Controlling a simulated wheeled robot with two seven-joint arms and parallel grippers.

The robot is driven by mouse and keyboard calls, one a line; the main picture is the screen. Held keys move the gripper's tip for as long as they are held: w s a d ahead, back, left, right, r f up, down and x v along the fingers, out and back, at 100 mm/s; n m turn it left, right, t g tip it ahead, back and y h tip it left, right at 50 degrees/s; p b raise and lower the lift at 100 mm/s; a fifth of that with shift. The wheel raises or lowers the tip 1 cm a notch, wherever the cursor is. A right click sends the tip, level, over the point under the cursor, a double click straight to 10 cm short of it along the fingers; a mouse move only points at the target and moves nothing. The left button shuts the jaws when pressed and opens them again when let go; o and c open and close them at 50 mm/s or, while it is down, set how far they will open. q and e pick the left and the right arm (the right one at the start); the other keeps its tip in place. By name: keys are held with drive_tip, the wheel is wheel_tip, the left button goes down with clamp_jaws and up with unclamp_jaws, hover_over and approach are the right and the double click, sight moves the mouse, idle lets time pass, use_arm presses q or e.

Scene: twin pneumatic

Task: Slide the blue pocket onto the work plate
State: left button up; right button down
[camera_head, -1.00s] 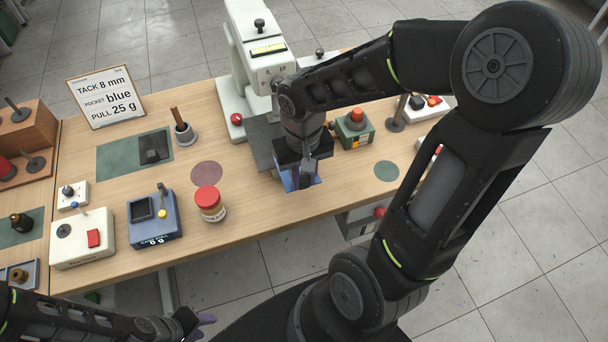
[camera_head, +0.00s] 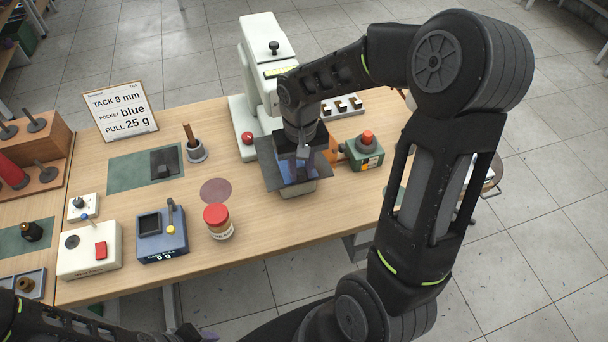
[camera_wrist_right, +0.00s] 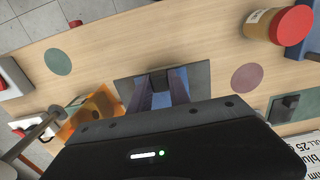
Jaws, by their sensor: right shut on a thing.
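The blue pocket (camera_head: 300,171) hangs below my right gripper (camera_head: 301,160), which is shut on it. The pocket overlaps the dark grey work plate (camera_head: 318,178) on the white machine in the head view; I cannot tell whether it touches or surrounds it. The plate (camera_wrist_right: 200,76) also shows in the right wrist view, beyond the right gripper's fingers (camera_wrist_right: 160,92). The wrist body hides much of the pocket there. My left gripper (camera_head: 184,332) is only partly visible at the bottom edge, and its opening is unclear.
The white machine (camera_head: 262,60) stands behind the plate. A green box with a red knob (camera_head: 365,150) is close on the right. A red-lidded jar (camera_head: 218,220) and a blue gauge box (camera_head: 161,234) stand left. A card (camera_head: 121,109) reads "blue".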

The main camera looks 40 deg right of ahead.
drive_tip(key=shift+w+f+b, duration=0.1)
drive_tip(key=shift+f+b, duration=0.35)
drive_tip(key=shift+f, duration=0.05)
drive_tip(key=c, duration=1.1)
unclamp_jaws()
drive_tip(key=shift+c, duration=0.2)
drive_tip(key=shift+r, duration=0.1)
wheel_tip(320, 180, up, 8)
drive_tip(key=shift+f+b, duration=0.15)
drive_tip(key=shift+b, duration=0.3)
